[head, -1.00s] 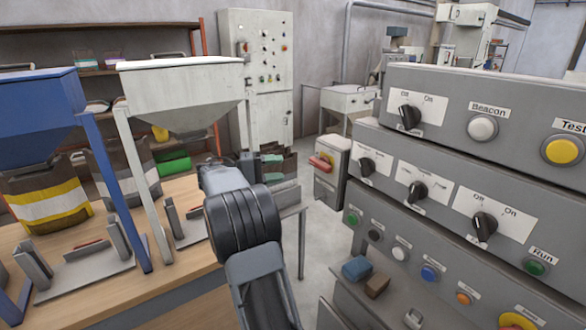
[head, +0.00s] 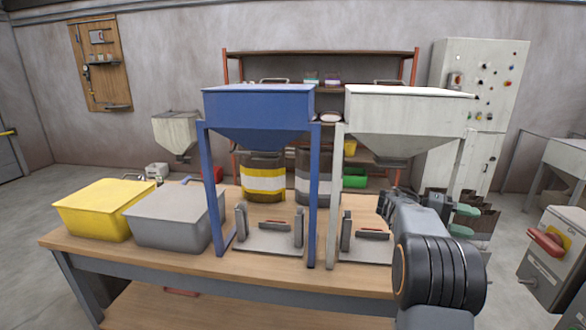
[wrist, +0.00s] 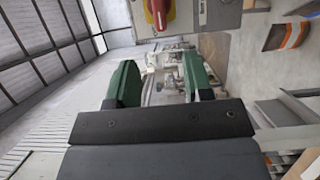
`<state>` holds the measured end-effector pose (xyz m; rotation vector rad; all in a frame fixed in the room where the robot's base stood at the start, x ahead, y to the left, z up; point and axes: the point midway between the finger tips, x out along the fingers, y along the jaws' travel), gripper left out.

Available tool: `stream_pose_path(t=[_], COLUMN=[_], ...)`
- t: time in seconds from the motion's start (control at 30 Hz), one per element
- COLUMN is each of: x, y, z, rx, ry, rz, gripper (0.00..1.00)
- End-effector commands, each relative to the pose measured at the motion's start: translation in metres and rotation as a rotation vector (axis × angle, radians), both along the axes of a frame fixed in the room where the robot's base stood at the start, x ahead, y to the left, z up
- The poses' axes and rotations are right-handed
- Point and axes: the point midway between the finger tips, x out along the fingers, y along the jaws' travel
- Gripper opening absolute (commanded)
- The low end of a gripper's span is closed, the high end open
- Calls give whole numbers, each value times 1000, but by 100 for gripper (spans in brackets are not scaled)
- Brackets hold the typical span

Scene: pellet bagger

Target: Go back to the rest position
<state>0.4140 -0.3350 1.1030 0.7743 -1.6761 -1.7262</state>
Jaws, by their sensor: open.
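My gripper (wrist: 160,85) shows in the wrist view with its two green fingers apart and nothing between them. In the head view my gripper (head: 466,221) is at the right, past the right end of the table, with its green fingertips pointing right. My arm is folded low at the right of the picture. No object is held.
A wooden table (head: 120,250) stands ahead with a blue hopper (head: 258,105), a white hopper (head: 405,105), a yellow bin (head: 105,208) and a grey bin (head: 175,216). A grey box with a red switch (head: 548,240) stands close right of my gripper. Floor shows between them.

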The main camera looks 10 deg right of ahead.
Motion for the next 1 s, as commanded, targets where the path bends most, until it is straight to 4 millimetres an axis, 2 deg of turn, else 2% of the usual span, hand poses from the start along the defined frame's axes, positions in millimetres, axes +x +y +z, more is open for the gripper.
stream_pose_path(t=[0.07, 0.17, 0.23, 0.27, 0.37, 0.43, 0.5, 0.6, 0.7, 0.83, 1.0], x=[5, 6, 0, -3, -15, -25, -35, -52, -70, -92, -110], y=[-4, -3, 8, 17, 67, 113, 160, 221, 268, 307, 329], z=[-11, -52, -85, -96, -124, -133, -137, -134, -126, -114, -96], rx=[67, 239, 413, 491, 751, 919, 1060, 1211, 1312, 1391, 1423], ry=[-2, 9, -13, -33, -138, -242, -356, -514, -647, -761, -802], rz=[36, 85, 131, 157, 257, 336, 412, 501, 571, 630, 703], gripper=[47, 47, 47, 47, 47, 47, 47, 47, 47, 47, 47])
